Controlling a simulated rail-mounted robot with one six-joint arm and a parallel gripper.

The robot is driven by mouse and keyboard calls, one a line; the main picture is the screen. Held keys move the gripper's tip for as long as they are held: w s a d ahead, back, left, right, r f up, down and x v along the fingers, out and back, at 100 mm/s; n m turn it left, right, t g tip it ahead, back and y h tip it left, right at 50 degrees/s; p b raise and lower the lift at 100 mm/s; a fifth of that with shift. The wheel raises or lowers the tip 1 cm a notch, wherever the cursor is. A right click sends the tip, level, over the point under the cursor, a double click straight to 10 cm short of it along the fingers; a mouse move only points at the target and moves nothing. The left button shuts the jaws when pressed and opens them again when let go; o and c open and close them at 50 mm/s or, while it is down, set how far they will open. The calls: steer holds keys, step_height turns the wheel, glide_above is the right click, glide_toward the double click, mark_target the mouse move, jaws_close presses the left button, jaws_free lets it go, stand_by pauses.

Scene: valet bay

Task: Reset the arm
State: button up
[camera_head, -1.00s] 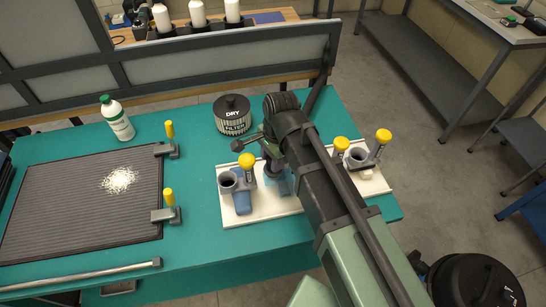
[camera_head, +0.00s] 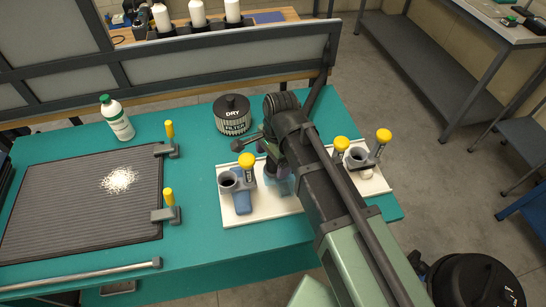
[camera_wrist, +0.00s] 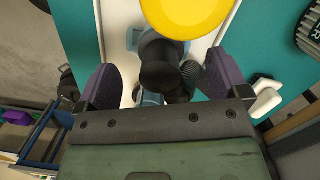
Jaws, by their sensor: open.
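My gripper (camera_wrist: 161,80) is open in the wrist view, with its two purple fingers apart. A dark round hose or nozzle part (camera_wrist: 165,65) shows between and beyond the fingers; I cannot tell whether they touch it. A yellow knob (camera_wrist: 187,12) is just above it in the picture. In the head view my arm reaches over the white board (camera_head: 240,217) on the teal bench, and one purple finger of my gripper shows above it. My arm hides the middle of the board.
A yellow-topped clamp with a blue-grey holder (camera_head: 240,188) stands left on the board; another yellow-topped clamp (camera_head: 383,136) is at right. A black filter canister (camera_head: 232,116) stands behind. A white bottle (camera_head: 117,120) and ribbed mat (camera_head: 70,215) are left.

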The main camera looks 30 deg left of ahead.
steer(key=shift+r+p, duration=4.6)
steer(key=shift+f, duration=0.1)
